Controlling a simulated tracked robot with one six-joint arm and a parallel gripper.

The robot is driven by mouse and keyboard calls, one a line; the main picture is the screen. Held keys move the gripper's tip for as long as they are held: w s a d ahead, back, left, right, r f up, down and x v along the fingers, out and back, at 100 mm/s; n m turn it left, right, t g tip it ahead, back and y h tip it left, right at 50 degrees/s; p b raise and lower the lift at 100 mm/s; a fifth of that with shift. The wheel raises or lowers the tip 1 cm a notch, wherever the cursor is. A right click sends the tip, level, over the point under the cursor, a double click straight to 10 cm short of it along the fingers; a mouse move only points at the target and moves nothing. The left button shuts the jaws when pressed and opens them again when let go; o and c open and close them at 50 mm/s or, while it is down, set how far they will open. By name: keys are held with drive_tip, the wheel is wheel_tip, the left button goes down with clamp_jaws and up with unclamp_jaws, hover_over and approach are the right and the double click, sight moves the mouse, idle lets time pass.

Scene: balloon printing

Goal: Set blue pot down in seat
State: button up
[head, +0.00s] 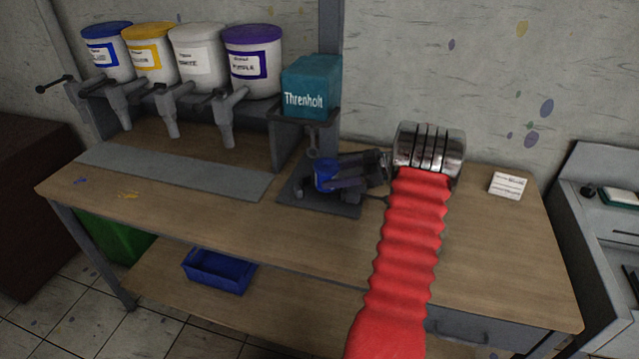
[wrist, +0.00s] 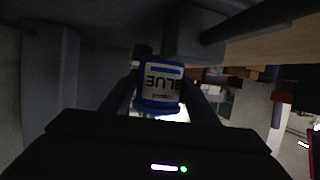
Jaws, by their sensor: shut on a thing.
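The blue pot (head: 326,172) is a small blue container, held low above or on a dark grey base plate (head: 335,207) under the teal Threnholt box. In the wrist view the pot (wrist: 160,88) shows a white label reading BLUE, upside down. My gripper (head: 332,181) reaches in from the right and is shut on the pot, with one dark finger on each side (wrist: 158,97). I cannot make out a separate seat; the pot and gripper cover part of the plate. Whether the pot's bottom touches the plate is unclear.
The teal box (head: 311,88) sits on a stand with a metal fitting just above the pot. Several large paint buckets (head: 197,60) with taps stand left over a grey strip (head: 175,170). A white card (head: 507,185) lies right. The bench front is clear.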

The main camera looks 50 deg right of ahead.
drive_tip(key=shift+w+a+f, duration=0.6)
drive_tip(key=shift+w+f, duration=0.1)
drive_tip(key=shift+w, duration=0.1)
drive_tip(key=shift+w+a+f, duration=0.6)
drive_tip(key=shift+w+f, duration=0.1)
drive_tip(key=shift+w, duration=0.1)
drive_tip(key=o, duration=1.2)
drive_tip(key=shift+c, duration=0.2)
drive_tip(key=v, duration=1.2)
drive_tip(key=shift+w+r, duration=0.1)
drive_tip(key=shift+w, duration=0.05)
